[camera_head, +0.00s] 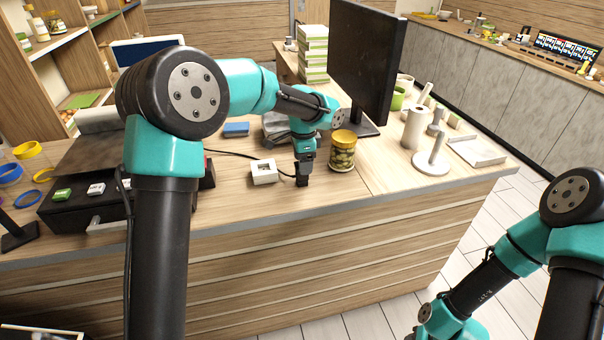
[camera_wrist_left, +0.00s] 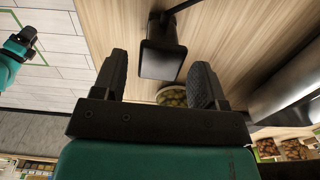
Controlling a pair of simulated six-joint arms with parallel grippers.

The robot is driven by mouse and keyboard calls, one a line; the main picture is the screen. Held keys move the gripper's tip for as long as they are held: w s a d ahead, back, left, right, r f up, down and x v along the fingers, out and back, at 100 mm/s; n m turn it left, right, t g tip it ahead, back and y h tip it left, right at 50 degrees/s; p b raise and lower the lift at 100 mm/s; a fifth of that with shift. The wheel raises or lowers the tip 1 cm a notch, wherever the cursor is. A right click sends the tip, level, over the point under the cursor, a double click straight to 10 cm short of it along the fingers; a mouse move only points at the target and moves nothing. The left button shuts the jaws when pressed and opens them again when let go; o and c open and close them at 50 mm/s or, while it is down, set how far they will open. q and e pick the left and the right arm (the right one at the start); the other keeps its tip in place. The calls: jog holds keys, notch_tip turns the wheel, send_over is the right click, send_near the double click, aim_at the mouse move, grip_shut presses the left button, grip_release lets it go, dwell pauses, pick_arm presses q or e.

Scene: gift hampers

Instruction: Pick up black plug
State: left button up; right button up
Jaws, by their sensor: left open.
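The black plug (camera_head: 302,181) is on the wooden counter, with a dark cable running from it to the left. In the left wrist view the plug (camera_wrist_left: 160,55) shows as a dark block between my open fingers. My left gripper (camera_head: 304,160) points down right over the plug, and in its wrist view (camera_wrist_left: 160,60) the jaws are apart, one on each side of the plug. I cannot tell whether the fingers touch it. My right arm is at the lower right of the head view, and its gripper is out of the picture.
A white socket-like box (camera_head: 264,173) stands just left of the plug. A jar with a yellow lid (camera_head: 343,152) stands close on the right. A black monitor (camera_head: 367,60) is behind. A white stand (camera_head: 432,166) is farther right. The counter's front edge is near.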

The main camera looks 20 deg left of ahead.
pick_arm(q)
jog(key=shift+f, duration=0.15)
jog(key=shift+a+f, duration=0.1)
jog(key=shift+f, duration=2.35)
jog(key=shift+c, duration=0.5)
jog(key=c, duration=0.8)
